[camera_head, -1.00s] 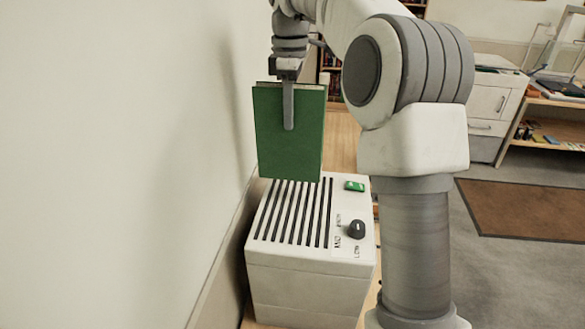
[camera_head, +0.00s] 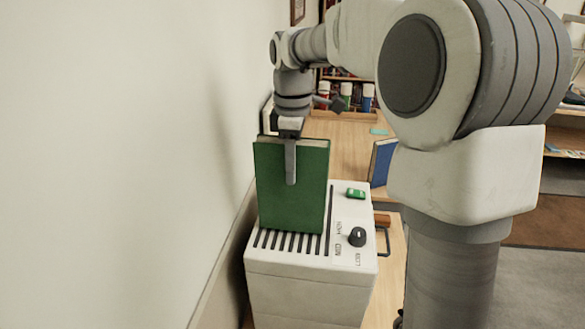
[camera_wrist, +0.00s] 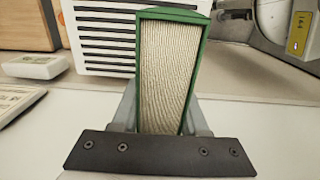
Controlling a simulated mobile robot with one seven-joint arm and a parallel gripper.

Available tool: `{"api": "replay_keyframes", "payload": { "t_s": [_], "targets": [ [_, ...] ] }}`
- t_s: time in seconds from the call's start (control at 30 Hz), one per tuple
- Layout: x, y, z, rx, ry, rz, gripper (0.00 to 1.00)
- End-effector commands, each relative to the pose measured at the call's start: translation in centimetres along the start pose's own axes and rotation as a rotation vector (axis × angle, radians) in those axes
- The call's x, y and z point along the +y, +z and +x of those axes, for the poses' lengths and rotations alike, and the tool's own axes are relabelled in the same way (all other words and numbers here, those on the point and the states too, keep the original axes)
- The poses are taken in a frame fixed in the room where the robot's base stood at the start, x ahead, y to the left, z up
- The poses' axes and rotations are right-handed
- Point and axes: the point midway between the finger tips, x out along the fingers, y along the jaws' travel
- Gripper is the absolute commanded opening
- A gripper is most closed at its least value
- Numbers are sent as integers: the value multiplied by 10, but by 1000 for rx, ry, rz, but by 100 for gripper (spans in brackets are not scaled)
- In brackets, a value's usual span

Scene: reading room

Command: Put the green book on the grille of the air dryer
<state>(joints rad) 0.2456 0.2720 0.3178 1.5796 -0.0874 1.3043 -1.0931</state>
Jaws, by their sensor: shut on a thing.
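The green book (camera_head: 300,195) is upright in my gripper (camera_head: 291,178), which is shut on its upper part. Its lower edge is at the slotted grille (camera_head: 285,242) on top of the white air dryer (camera_head: 308,285). I cannot tell whether the book touches the grille or hangs just above it. The dryer's top also bears a green switch (camera_head: 356,194) and a black knob (camera_head: 357,237), right of the book. In the wrist view the book (camera_wrist: 198,70) is edge-on between the fingers, its pages facing the camera. The book hides the rear part of the grille.
A plain wall (camera_head: 120,160) runs close along the left of the dryer. A blue book (camera_head: 382,163) stands on the wooden desk (camera_head: 345,140) behind. Several bottles (camera_head: 346,95) stand at the desk's back.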

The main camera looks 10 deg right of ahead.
Motion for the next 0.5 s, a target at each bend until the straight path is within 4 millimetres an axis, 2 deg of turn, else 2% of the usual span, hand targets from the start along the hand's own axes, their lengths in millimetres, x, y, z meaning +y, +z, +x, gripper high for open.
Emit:
{"api": "replay_keyframes", "payload": {
  "t_s": [0.1, 0.47, 0.5],
  "targets": [
    [0, 0, 6, 1, 3, 0, 0],
    [0, 0, 10, 1, 3, -1, 0],
    [0, 0, 11, 0, 0, -1, 49]
  ]
}}
